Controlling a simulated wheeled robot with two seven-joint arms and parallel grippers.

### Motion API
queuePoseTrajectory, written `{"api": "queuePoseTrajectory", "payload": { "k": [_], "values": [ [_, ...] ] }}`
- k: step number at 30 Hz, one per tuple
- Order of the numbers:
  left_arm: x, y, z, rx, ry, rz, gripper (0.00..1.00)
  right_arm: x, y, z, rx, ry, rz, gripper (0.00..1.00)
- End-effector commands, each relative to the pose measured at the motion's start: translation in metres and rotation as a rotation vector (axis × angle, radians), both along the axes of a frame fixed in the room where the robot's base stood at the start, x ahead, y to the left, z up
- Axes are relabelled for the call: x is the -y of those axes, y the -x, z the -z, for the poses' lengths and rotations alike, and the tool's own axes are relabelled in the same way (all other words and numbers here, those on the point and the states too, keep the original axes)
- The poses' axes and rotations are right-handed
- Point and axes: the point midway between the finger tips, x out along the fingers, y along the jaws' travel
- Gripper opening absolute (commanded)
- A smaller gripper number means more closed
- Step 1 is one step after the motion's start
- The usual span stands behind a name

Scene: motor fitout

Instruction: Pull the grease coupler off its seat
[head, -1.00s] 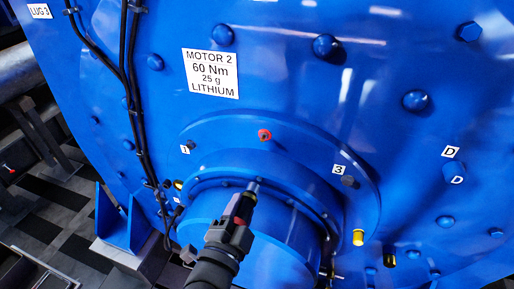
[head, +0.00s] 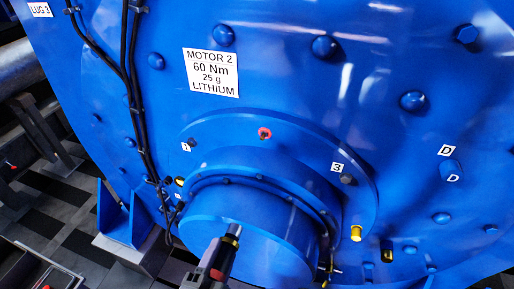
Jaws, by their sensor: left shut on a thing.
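My left gripper (head: 223,252) is at the bottom centre of the head view, in front of the blue round end cover (head: 270,240) of the motor. Most of the piece is hidden between the fingers. Its tip points up toward the motor face and appears clear of any fitting. A red-ringed fitting (head: 265,134) sits above on the flange. My right gripper is not in view.
The blue motor face carries bolts, a label plate (head: 211,73), and number tags 1 (head: 186,147) and 3 (head: 337,168). Black cables (head: 137,110) run down its left side. A yellow fitting (head: 356,233) sticks out at lower right. Tiled floor (head: 60,225) shows at lower left.

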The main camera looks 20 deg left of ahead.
Motion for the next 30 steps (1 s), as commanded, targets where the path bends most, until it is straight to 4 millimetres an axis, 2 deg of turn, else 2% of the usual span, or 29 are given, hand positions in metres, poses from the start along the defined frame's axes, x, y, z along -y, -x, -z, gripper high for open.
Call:
{"api": "queuePoseTrajectory", "payload": {
  "k": [12,30],
  "values": [
    [-0.001,0.039,0.000,-0.002,0.000,-0.001,0.00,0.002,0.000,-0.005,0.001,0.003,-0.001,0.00],
    [-0.001,0.041,0.000,0.000,0.000,0.000,0.00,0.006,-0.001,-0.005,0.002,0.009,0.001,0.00]
  ]
}}
